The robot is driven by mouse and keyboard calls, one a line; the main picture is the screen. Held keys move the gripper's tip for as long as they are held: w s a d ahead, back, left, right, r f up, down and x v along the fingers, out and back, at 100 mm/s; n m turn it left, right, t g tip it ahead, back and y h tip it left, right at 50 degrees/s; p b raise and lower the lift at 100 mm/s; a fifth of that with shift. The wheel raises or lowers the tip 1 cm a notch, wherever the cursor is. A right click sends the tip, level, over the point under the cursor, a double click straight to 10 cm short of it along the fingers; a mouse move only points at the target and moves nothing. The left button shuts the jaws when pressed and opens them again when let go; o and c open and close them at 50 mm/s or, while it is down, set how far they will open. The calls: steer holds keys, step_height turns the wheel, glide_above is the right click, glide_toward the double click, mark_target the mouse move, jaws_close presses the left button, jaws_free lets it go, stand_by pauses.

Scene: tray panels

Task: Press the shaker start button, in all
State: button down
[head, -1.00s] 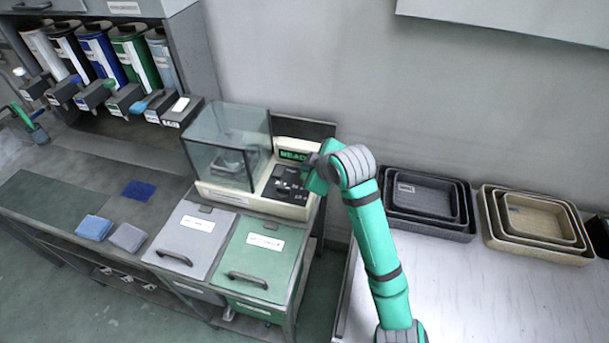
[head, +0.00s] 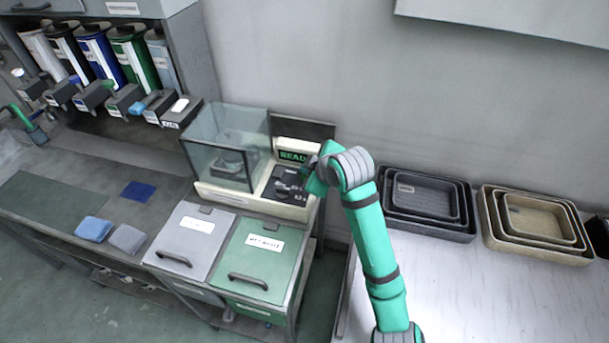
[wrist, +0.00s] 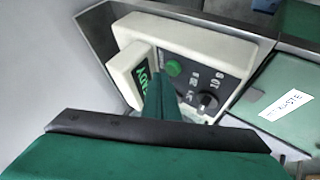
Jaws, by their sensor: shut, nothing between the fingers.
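The shaker (head: 235,198) is a cream machine with a clear glass box on its left side. Its lit green display (head: 293,156) reads like READY and also shows in the wrist view (wrist: 143,77). Its dark control panel (head: 284,185) carries a round green button (wrist: 174,68) and a black knob (wrist: 207,101) with number marks. My gripper (wrist: 163,82) is shut and empty. In the head view my arm hides part of the panel's right side.
A grey-lidded bin (head: 190,240) and a green-lidded bin (head: 258,255) stand in front of the shaker. Dark trays (head: 430,225) and tan trays (head: 540,250) lie on the right bench. A wall (head: 340,80) rises behind.

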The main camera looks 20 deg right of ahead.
steer(key=shift+a+f, duration=0.1)
steer(key=shift+a, duration=0.25)
steer(key=shift+s+d, duration=0.15)
steer(key=shift+d, duration=0.3)
steer(key=shift+f, duration=0.1)
